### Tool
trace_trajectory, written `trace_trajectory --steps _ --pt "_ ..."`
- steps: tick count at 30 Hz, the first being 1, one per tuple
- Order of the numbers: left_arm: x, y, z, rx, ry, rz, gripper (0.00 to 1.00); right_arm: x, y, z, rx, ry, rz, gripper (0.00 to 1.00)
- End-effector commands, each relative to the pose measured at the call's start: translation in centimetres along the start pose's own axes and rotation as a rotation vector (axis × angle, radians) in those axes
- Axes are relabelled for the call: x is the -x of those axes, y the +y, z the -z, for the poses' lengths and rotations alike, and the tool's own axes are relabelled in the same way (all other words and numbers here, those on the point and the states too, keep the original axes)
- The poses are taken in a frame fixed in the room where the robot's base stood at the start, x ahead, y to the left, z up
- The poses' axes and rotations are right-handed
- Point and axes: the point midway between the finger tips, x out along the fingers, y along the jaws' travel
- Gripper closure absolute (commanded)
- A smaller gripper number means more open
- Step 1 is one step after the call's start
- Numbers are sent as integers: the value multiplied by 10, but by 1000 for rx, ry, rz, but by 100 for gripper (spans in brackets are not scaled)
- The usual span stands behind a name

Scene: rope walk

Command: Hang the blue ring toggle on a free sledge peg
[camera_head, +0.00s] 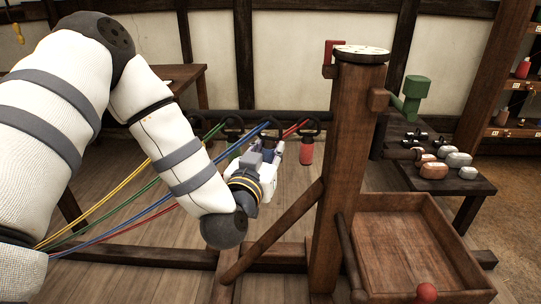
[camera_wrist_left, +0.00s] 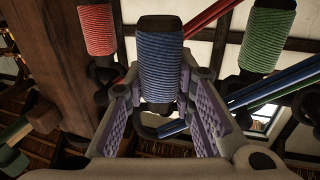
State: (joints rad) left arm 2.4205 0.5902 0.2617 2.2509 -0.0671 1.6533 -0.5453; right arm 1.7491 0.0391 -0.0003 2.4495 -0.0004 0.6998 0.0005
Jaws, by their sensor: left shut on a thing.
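The blue ring toggle (camera_wrist_left: 160,65) is a ribbed blue cylinder, upright between the fingers of my left gripper (camera_wrist_left: 165,95) in the left wrist view. A dark loop shows at its lower end. My left gripper is shut on it; in the head view the gripper (camera_head: 266,160) hides most of the toggle. A row of dark hook-like pegs (camera_head: 232,121) runs behind the gripper. A red toggle (camera_head: 306,150) hangs below the rightmost one; it also shows in the left wrist view (camera_wrist_left: 97,30). A green toggle (camera_wrist_left: 267,37) is on the other side. My right gripper is out of view.
Yellow (camera_head: 105,203), green, blue and red ropes stretch from lower left towards the pegs. A thick wooden post (camera_head: 345,170) with a diagonal brace stands close to the right. Beyond it are a wooden tray (camera_head: 400,245) and a low bench (camera_head: 455,187) with several weights.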

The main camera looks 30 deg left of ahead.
Motion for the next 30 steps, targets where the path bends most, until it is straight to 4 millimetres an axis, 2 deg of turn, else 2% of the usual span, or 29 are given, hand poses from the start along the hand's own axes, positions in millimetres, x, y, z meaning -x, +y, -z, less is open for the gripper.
trace_trajectory --steps 16,30 --pt "-39 -11 -6 0 2 0 100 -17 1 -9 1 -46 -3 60" --pt "-46 -12 -12 0 2 0 100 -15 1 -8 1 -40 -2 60"
